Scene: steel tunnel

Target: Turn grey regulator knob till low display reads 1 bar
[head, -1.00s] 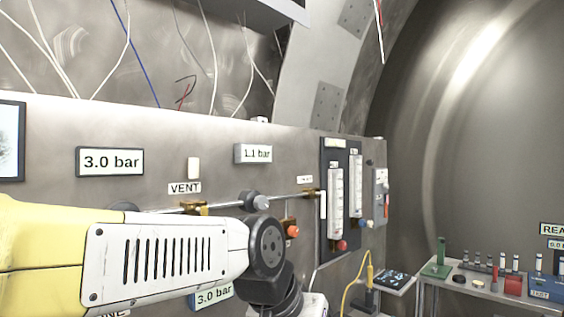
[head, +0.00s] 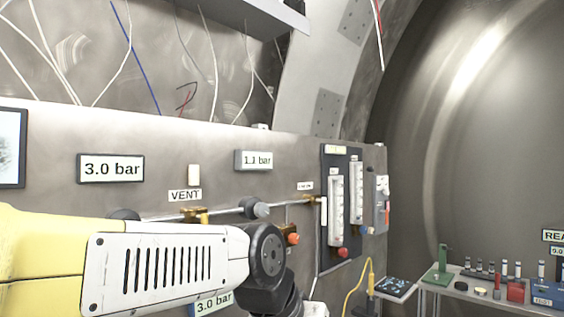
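The low display (head: 255,160) on the grey panel reads 1.1 bar. Below it, a grey round knob (head: 257,208) sits on the thin horizontal pipe. The larger display (head: 111,168) at left reads 3.0 bar. A yellow and white arm of mine comes in from the left and crosses the lower panel, its black joint just below the knob. The arm's end runs out of the bottom of the view, so my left gripper is not seen. My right gripper is not seen either.
A VENT label (head: 185,195) is above a brass valve (head: 195,215). An orange knob (head: 292,239) is right of my arm. Flow meters on a dark plate (head: 327,235) stand farther right. A bench with a green stand (head: 442,262) is at lower right. Another 3.0 bar display (head: 214,303) is partly hidden.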

